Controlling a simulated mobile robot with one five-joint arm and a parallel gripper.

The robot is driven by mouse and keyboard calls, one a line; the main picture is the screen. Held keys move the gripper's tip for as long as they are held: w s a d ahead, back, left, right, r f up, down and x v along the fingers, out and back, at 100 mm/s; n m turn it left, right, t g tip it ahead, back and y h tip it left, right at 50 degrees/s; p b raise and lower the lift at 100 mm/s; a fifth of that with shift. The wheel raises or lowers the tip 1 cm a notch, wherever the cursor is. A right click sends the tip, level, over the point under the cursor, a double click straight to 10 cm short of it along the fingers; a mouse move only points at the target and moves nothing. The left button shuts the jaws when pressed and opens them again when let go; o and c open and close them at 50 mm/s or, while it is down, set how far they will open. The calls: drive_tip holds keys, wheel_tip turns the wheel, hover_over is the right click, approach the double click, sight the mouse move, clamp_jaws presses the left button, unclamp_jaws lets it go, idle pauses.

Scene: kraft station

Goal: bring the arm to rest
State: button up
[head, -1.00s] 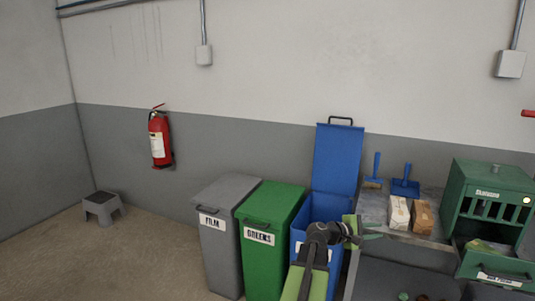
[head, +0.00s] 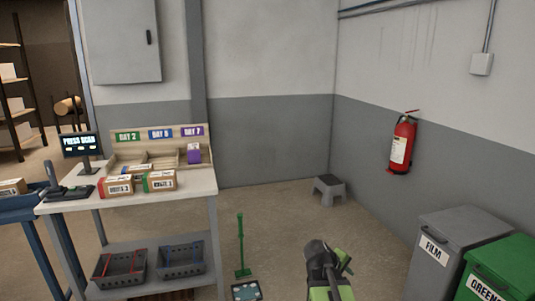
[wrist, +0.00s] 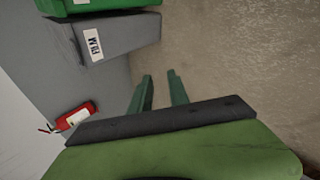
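My gripper (wrist: 160,76) shows in the wrist view as two green fingers, apart, with bare floor between them and nothing held. In the head view my arm stands at the bottom centre, folded at a dark joint, and the gripper (head: 343,262) is partly hidden behind it. It is in the air over open floor, touching nothing that I can see.
A grey FILM bin (head: 455,245) and a green bin (head: 505,270) stand at right.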

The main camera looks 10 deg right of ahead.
drive_tip(key=s+a+f+m+g+y, duration=0.1)
drive_tip(key=s+a+f+y, duration=0.15)
drive_tip(key=a, duration=0.65)
drive_tip(key=s+a+f+m+g+y, duration=0.1)
drive_tip(key=s+a+m+y, duration=0.15)
drive_tip(key=a, duration=0.65)
drive_tip(key=s+a+f+m+g+y, duration=0.1)
drive_tip(key=a+f+y, duration=0.15)
drive_tip(key=a, duration=0.65)
wheel_tip(320, 180, up, 16)
drive_tip(key=p, duration=1.5)
drive_tip(key=shift+d+f, duration=0.15)
drive_tip(key=shift+f, duration=0.05)
